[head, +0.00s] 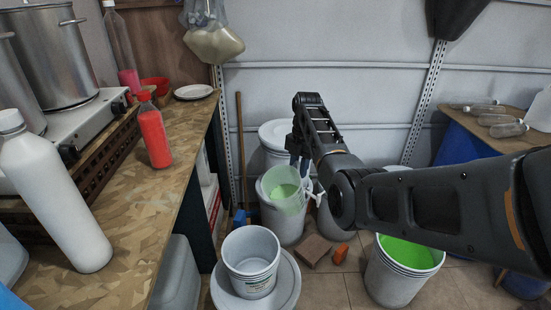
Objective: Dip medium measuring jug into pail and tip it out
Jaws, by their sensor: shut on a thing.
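A translucent measuring jug (292,204) hangs near the middle of the head view, slightly tilted, with pale green showing in or through it. My gripper (308,183) is shut on the jug at its right side, near the handle; the fingertips are partly hidden by the arm and jug. A white pail (285,232) stands on the floor behind and below the jug. Its rim is partly covered by the jug, so I cannot tell whether the jug is inside it or above it. Another white pail (408,254) at the lower right holds bright green liquid.
An empty grey-white pail (251,262) stands on a round lid at the front. A brown block (313,250) and orange block (341,253) lie on the floor. The wooden counter (150,210) at left carries bottles and a stove. My arm spans the right side.

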